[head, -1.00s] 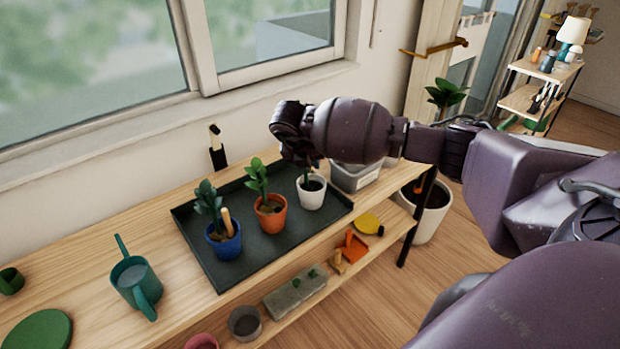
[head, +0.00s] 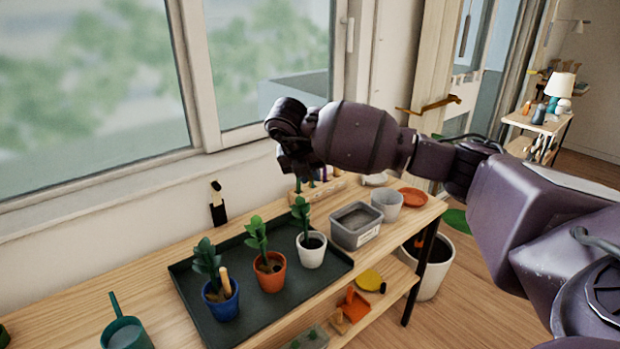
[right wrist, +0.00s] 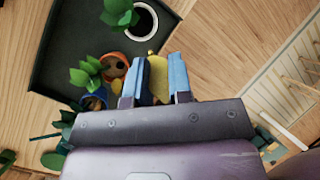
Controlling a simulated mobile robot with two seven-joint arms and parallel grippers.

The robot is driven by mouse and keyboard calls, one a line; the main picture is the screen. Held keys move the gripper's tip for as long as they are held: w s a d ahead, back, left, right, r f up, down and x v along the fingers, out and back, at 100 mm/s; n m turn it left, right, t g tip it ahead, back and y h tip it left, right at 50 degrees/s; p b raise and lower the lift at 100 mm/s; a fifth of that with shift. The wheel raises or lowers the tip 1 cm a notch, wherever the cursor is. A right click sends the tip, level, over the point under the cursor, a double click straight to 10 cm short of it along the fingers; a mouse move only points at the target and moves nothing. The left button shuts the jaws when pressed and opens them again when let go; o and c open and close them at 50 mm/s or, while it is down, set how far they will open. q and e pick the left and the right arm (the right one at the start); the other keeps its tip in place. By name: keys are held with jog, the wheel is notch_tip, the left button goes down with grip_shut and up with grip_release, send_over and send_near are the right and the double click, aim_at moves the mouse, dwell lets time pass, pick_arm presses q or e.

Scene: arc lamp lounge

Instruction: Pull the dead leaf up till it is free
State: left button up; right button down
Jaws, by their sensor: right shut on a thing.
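In the right wrist view, a yellow dead leaf (right wrist: 157,78) is between the two blue fingers of my right gripper (right wrist: 159,72), which is shut on it. No link from the leaf to a plant shows. In the head view, my right gripper (head: 296,168) is above the potted plants, and the leaf is hidden by it. Below stand a plant in a blue pot (head: 222,304), one in an orange pot (head: 270,280) and one in a white pot (head: 311,256). My left gripper is out of view.
The pots stand on a dark tray (head: 205,322) on a wooden bench. A grey bin (head: 357,238) and a white pot-like cup (head: 386,205) stand to the right. A teal watering can (head: 126,336) is at front left. The window is behind; the bench's left part is mostly clear.

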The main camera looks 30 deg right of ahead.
jog(key=shift+r+p, duration=0.75)
jog(key=shift+r, duration=1)
jog(key=shift+f, duration=0.1)
